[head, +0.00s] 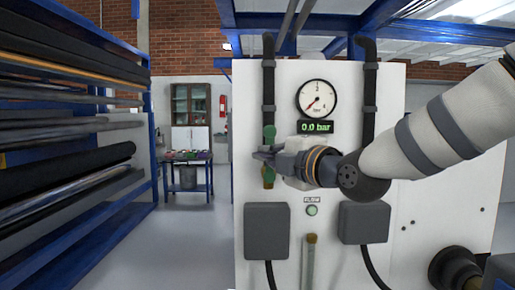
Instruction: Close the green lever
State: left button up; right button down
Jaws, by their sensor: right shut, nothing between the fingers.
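The green lever (269,133) is on the left black pipe (268,88) of the white panel. Its visible green part stands roughly upright, in line with the pipe. My right gripper (262,155) reaches in from the right and is shut, with nothing held. Its fingertips are at the lever's lower part and hide the middle of the valve. I cannot tell whether they touch it. The gauge (317,99) needle points to the lower left, and the display (315,127) reads 0.0 bar. My left gripper is out of view.
A second black pipe (370,75) runs down the panel (335,75) behind my right arm. Two grey boxes (267,231) and a small green button (312,210) sit lower down. A rack of rolls (70,165) stands at the left. The floor between is clear.

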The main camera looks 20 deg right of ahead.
jog(key=b+x, duration=0.2)
jog(key=x, duration=0.9)
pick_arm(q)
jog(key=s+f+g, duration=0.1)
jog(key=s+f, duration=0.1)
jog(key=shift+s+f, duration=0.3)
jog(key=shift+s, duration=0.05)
pick_arm(e)
jog(key=d, duration=0.2)
jog(key=s+d, duration=0.1)
jog(key=d, duration=0.1)
jog(key=shift+s, duration=0.15)
